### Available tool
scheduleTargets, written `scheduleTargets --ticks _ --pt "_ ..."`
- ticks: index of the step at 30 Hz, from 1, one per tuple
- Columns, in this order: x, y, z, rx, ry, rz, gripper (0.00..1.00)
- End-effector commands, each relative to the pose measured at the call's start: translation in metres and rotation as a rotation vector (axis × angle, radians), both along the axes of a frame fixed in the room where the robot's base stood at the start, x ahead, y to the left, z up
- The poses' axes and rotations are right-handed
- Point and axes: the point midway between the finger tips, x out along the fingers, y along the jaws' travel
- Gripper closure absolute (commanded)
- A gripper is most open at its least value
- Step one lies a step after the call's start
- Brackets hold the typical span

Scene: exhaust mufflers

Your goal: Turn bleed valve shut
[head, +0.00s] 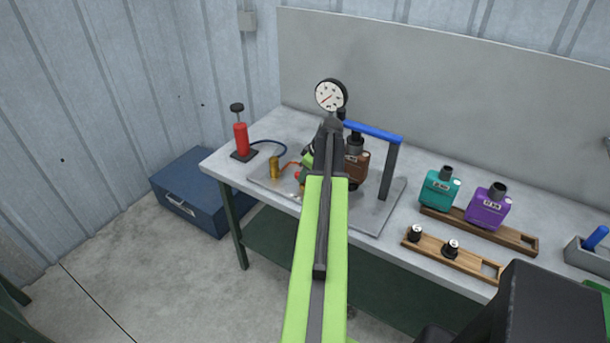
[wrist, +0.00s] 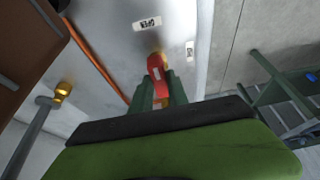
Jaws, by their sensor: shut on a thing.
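The bleed valve's red lever (wrist: 156,68) shows in the wrist view, with a brass part at its far end. My gripper (wrist: 160,90) is shut on this lever, with a green finger on either side. A label reading OPEN (wrist: 147,23) is on the grey plate beyond the lever. A second label (wrist: 189,48) is to its right, too small to read. In the head view my arm covers most of the valve and the fingertips, at the left part of the test fixture's base plate (head: 376,218).
A brown muffler (head: 358,165) sits under a blue bar (head: 373,132), beside a gauge (head: 331,95). A red pump (head: 240,140) and brass fitting (head: 275,168) stand left. Teal (head: 440,190) and purple (head: 488,208) mufflers are on a wooden rack at right. A blue toolbox (head: 190,190) is on the floor.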

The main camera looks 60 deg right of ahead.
Motion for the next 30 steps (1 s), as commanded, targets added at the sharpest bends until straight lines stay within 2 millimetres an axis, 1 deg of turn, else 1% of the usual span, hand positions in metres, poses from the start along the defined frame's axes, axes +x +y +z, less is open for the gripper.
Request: scheduleTargets --ticks 8,14,20,30 --pt "0.0 0.0008 -0.0001 -0.001 0.0 -0.023 1.0" --pt "0.0002 0.0025 -0.0001 -0.001 0.0 -0.115 1.0" --pt "0.0003 0.004 -0.0001 -0.001 -0.001 -0.277 1.0" --pt "0.0014 0.0052 -0.0001 -0.002 0.0 -0.599 1.0"
